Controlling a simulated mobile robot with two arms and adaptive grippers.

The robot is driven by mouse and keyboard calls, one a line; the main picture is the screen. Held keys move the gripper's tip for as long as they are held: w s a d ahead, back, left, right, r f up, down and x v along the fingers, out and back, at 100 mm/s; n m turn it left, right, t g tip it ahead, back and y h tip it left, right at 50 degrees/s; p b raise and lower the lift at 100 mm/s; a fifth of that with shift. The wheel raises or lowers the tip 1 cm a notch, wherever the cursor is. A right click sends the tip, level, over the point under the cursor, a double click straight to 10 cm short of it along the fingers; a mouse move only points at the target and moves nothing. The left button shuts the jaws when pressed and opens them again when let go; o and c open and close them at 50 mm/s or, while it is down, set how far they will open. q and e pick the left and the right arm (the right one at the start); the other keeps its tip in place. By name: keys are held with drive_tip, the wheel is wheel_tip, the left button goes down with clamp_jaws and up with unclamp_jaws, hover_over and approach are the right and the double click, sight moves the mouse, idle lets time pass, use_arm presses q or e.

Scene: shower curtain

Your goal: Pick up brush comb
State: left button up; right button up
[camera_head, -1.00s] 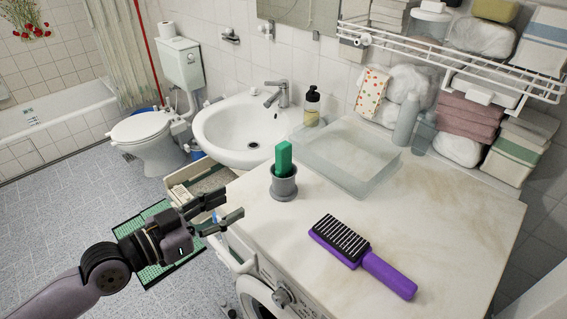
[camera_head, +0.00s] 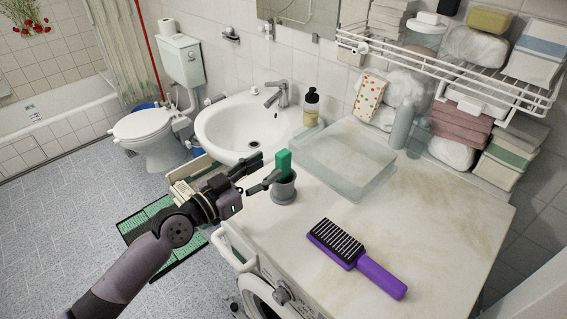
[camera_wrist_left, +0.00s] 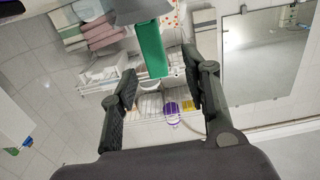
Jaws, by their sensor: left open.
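A purple brush (camera_head: 377,274) with a black bristle pad (camera_head: 335,243) lies bristles up on the washing machine's light top. A green comb-like piece (camera_head: 284,160) stands upright in a grey cup (camera_head: 286,190) at the top's left edge. My left gripper (camera_head: 266,170) is open just left of the cup, its fingers pointing at the green piece. In the left wrist view the gripper (camera_wrist_left: 160,66) is open, with the green piece (camera_wrist_left: 151,49) showing between the fingertips, apparently not clamped. The grey cup (camera_wrist_left: 143,10) is at that view's top edge. The right gripper is out of view.
The white sink (camera_head: 225,126) with a soap bottle (camera_head: 311,106) is behind my left gripper. A wire shelf (camera_head: 450,72) with towels hangs at the upper right. The top around the brush is clear.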

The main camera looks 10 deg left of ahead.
sight(278, 165)
use_arm(q)
drive_tip(key=shift+w+d, duration=0.35)
drive_tip(key=shift+w, duration=0.1)
drive_tip(key=p+x, duration=0.2)
drive_tip(key=x, duration=0.2)
drive_tip(key=shift+d+f, duration=0.2)
drive_tip(key=shift+d, duration=0.1)
drive_tip(key=shift+w+d+f, duration=0.15)
drive_tip(key=shift+w+d, duration=0.1)
drive_tip(key=shift+w, duration=0.1)
drive_tip(key=shift+a, duration=0.1)
drive_tip(key=shift+s, duration=0.1)
drive_tip(key=shift+c, duration=0.8)
clamp_jaws()
